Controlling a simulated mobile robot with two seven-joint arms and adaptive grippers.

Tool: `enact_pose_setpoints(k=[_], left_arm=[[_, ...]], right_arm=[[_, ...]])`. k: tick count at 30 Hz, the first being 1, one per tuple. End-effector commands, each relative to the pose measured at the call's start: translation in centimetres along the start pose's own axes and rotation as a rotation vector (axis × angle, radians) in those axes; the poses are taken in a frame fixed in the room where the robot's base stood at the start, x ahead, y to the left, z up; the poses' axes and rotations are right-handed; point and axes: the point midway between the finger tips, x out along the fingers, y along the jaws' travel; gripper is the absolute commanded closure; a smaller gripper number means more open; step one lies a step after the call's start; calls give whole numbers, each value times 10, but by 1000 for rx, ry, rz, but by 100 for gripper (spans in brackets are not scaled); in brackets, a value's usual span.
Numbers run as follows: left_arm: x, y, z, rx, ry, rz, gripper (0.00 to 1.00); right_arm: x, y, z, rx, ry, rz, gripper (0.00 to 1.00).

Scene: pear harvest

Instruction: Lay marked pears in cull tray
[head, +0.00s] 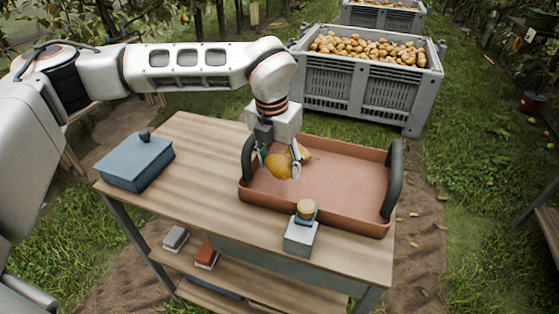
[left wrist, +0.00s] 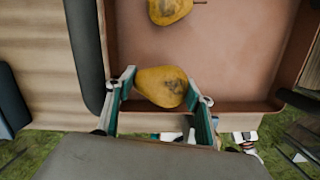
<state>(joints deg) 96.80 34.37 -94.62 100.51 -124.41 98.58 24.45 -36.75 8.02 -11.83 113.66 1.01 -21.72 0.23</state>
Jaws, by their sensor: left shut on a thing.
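The cull tray is a shallow terracotta tray (head: 345,184) with dark end handles on the wooden table. My left gripper (head: 279,168) points down over the tray's left end and is shut on a yellow-brown pear (head: 276,166). In the left wrist view the held pear (left wrist: 162,88) shows a dark blotch and sits between the fingertips (left wrist: 163,88). I cannot tell whether it touches the tray floor. A second pear (left wrist: 170,9) with a dark mark lies in the tray; in the head view it is partly hidden behind the gripper (head: 304,153). My right gripper is not in view.
A blue lidded box (head: 135,160) stands at the table's left end. Behind the table is a grey crate (head: 365,91) full of pears. Much of the tray's right side is bare.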

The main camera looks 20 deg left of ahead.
Motion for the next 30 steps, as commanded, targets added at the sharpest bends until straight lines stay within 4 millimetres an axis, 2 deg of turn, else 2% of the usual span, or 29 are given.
enact_pose_setpoints(k=[14, 15, 16, 25, 30], left_arm=[[-1, 0, 1, -1, -2, 0, 73], [-1, 0, 1, -1, -2, 0, 37], [-1, 0, 1, -1, -2, 0, 30], [-2, 0, 1, -1, -1, 1, 28], [-17, 1, 2, -2, -4, 1, 28]], right_arm=[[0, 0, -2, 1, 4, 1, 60], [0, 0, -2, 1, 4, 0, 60], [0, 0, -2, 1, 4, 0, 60], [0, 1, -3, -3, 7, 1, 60], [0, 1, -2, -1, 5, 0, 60]])
